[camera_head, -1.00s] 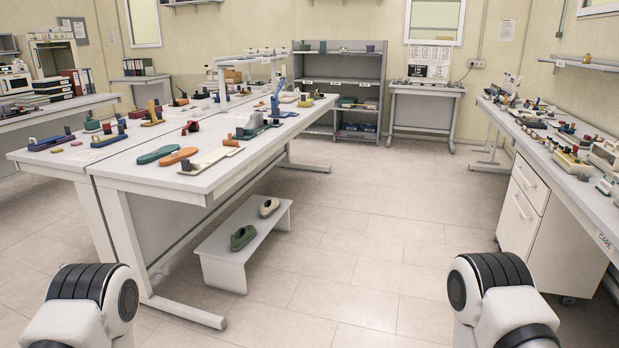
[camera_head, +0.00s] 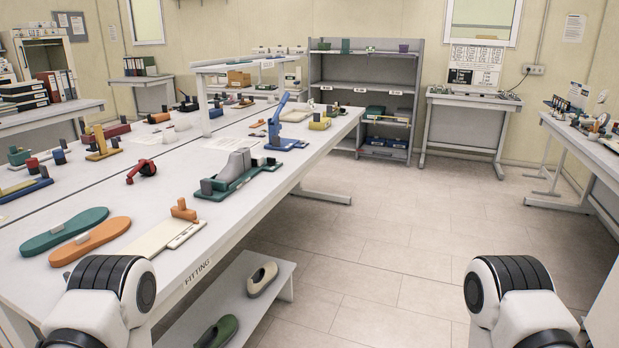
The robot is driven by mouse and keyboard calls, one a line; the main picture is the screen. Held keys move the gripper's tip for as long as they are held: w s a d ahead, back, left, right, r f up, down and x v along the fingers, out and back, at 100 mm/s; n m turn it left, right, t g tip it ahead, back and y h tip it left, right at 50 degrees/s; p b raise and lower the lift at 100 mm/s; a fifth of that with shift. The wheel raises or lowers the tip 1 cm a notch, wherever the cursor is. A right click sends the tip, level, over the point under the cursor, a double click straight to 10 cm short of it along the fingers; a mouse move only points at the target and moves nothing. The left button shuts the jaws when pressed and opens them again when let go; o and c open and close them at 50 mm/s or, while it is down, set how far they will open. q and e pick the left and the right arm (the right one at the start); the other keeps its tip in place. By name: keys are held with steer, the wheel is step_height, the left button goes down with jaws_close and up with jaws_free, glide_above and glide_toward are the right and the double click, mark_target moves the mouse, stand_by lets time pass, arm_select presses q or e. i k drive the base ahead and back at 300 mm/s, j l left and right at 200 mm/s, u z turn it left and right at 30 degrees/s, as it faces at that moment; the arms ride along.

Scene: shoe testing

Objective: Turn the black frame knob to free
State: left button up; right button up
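I cannot make out which thing is the black frame knob; the fittings on the tables are too small to tell. On the long white fitting table (camera_head: 330,131) stand a green and grey device with dark blocks (camera_head: 238,174), a blue lever device (camera_head: 281,125), a small red device (camera_head: 142,171) and a yellow device with dark posts (camera_head: 101,145). Neither gripper is in view. Only my rounded black and white arm parts show at the lower left and lower right, with nothing seen held.
Teal (camera_head: 63,230) and orange (camera_head: 88,240) soles lie on the near table end. A low step (camera_head: 283,270) with two shoes stands beside the table. A grey shelf (camera_head: 364,72) and a small bench (camera_head: 472,98) are at the back, another bench (camera_head: 571,140) at right. The middle floor is clear.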

mark_target(272, 161)
steer(key=i+l, duration=0.25)
steer(key=i, duration=0.2)
steer(key=i+l, duration=0.2)
steer(key=i, duration=0.3)
steer(key=i+l+u, duration=0.1)
steer(key=i+l, duration=0.15)
steer(key=i, duration=0.2)
steer(key=i+l, duration=0.25)
steer(key=i, duration=0.25)
